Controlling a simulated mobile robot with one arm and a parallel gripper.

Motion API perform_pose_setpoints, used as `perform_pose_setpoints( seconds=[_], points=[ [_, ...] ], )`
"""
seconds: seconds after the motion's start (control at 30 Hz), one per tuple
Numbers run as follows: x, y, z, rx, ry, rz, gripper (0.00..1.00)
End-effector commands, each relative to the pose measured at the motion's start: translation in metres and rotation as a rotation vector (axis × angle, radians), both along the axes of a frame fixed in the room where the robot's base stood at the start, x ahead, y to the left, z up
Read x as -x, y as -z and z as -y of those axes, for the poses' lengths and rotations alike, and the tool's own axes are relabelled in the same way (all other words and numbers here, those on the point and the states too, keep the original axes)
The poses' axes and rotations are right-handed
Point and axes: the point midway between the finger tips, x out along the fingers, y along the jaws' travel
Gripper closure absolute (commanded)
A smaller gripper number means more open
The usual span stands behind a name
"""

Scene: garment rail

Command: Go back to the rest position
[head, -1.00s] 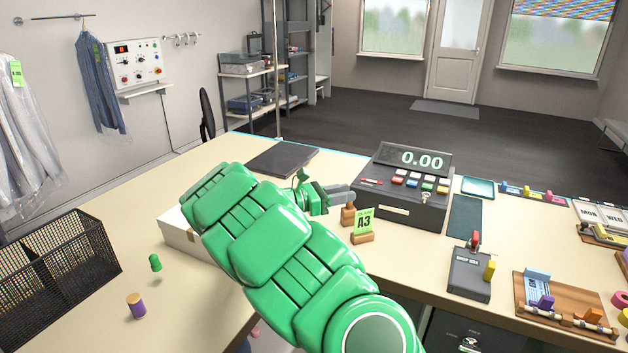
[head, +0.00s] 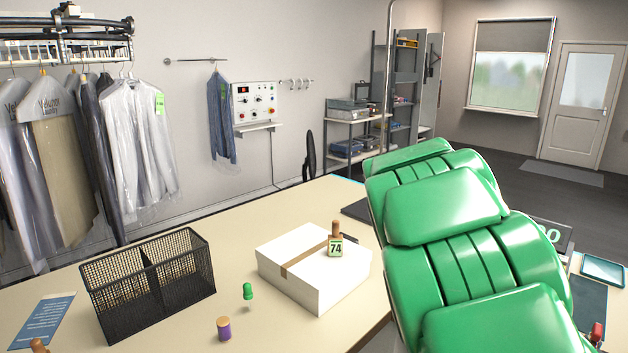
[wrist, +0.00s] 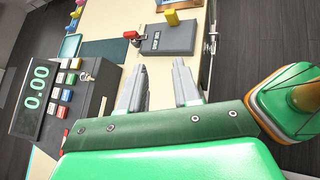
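My gripper (wrist: 160,88) shows in the wrist view with its two grey fingers apart and nothing between them. In the head view my green arm fills the right side and hides the gripper and most of the register.
A white box (head: 312,278) with a 74 tag stands on the counter (head: 265,215). A black wire basket (head: 150,285), a green pin-like piece (head: 247,292) and a purple spool (head: 223,328) are left of it. Garments (head: 135,150) hang at the back left.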

Motion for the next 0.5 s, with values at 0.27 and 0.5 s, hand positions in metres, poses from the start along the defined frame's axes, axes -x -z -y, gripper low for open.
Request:
perform_pose_setpoints(
  seconds=[0.27, 0.5],
  points=[
    [0.049, -0.003, -0.01, -0.195, 0.107, 0.179, 0.68],
    [0.079, -0.009, -0.032, -0.359, 0.179, 0.343, 0.68]
  ],
)
